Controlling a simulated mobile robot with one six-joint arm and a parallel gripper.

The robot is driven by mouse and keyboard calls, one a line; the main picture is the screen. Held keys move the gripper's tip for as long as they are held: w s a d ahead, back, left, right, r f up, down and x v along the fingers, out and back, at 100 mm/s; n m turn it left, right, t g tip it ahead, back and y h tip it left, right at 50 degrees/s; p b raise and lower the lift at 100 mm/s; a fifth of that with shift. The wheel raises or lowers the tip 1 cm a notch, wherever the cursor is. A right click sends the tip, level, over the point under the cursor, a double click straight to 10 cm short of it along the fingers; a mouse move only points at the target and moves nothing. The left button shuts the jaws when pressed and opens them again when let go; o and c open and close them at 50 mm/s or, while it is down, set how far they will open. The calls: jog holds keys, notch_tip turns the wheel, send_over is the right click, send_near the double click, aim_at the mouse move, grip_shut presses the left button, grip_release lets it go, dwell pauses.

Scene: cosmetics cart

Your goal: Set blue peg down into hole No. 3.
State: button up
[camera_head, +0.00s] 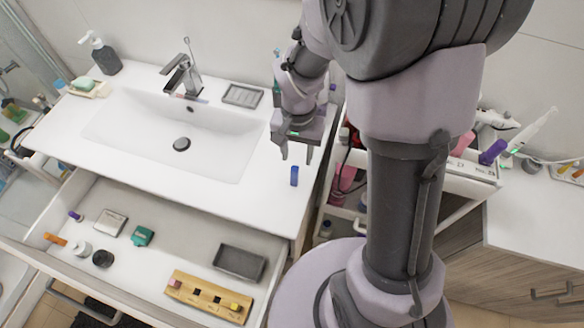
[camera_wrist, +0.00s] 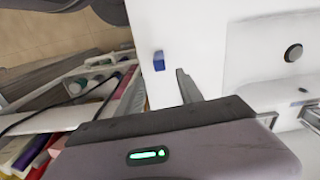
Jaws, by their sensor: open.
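The blue peg (camera_head: 294,176) stands on the white counter near its right front edge. The wooden hole board (camera_head: 206,307) lies in the open drawer below. A pinkish piece (camera_head: 175,284) sits at its left end and a yellow piece (camera_head: 235,307) at its right. Two dark square holes show between them; the hole numbers are too small to read.
A grey tray (camera_head: 239,263), a green item (camera_head: 143,236), a silver box (camera_head: 109,223) and several small things share the drawer. The sink basin (camera_head: 150,130) lies left of my gripper. A cluttered cart (camera_head: 345,195) stands right of the counter. The counter around the peg is clear.

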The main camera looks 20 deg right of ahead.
aim_at(295, 168)
jog(key=f, duration=0.2)
jog(key=f+b, duration=0.1)
jog(key=f, duration=0.1)
jog(key=s+a+f+b, duration=0.1)
jog(key=shift+f, duration=0.85)
jog(key=shift+d, duration=0.1)
jog(key=shift+r, duration=0.1)
jog(key=shift+c, duration=0.4)
grip_shut()
